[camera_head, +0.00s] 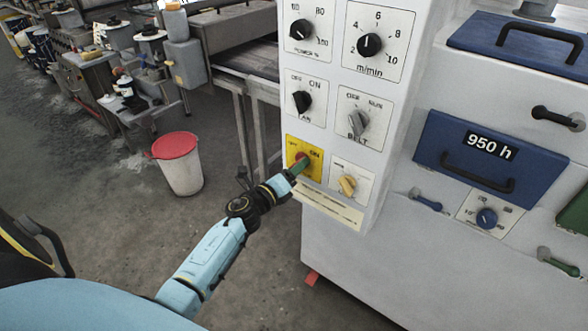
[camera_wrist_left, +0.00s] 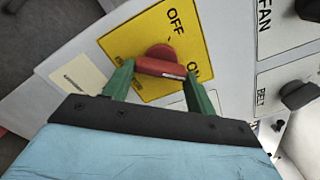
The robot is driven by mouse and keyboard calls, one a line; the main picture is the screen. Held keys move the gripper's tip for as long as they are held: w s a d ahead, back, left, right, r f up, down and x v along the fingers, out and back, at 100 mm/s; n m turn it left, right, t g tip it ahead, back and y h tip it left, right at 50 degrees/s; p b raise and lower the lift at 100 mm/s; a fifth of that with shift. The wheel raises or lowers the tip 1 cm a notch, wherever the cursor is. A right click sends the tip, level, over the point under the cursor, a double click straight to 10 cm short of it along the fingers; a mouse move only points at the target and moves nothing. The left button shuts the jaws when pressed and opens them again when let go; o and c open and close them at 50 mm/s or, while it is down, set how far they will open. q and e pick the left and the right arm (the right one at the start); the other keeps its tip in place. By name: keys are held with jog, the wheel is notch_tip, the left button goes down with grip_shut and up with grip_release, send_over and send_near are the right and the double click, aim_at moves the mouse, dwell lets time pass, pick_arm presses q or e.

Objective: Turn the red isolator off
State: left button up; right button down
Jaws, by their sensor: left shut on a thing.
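The red isolator is a rotary switch on a yellow plate (camera_head: 291,146) marked OFF and ON, low on the white control panel. In the left wrist view its red handle (camera_wrist_left: 161,66) lies across the plate, with one end toward the ON label. My left gripper (camera_head: 299,166) reaches it from the lower left, and its green fingers partly hide the handle in the head view. In the left wrist view the gripper (camera_wrist_left: 160,75) has one finger at each end of the handle and is shut on it. My right gripper is not in view.
Close by are a pale yellow knob (camera_head: 347,185), the BELT knob (camera_head: 358,123) and the FAN knob (camera_head: 302,101). Two dials sit above. A blue 950 h cover (camera_head: 432,143) is at right. A red-topped bin (camera_head: 181,173) stands on open floor.

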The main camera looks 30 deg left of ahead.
pick_arm(q)
jog(key=n+p, duration=0.1)
jog(key=n, duration=0.4)
jog(key=n+p, duration=0.2)
jog(key=n, duration=0.3)
jog(key=n+p, duration=0.1)
jog(key=n, duration=0.4)
jog(key=shift+r+p, duration=0.35)
jog(key=n+p, duration=0.1)
jog(key=n, duration=0.2)
jog(key=shift+n, duration=0.4)
dwell(0.6)
jog(key=o, duration=1)
jog(key=shift+s, duration=0.15)
jog(key=s, duration=0.8)
jog(key=s+a, duration=0.1)
jog(key=s, duration=0.4)
jog(key=shift+a, duration=0.1)
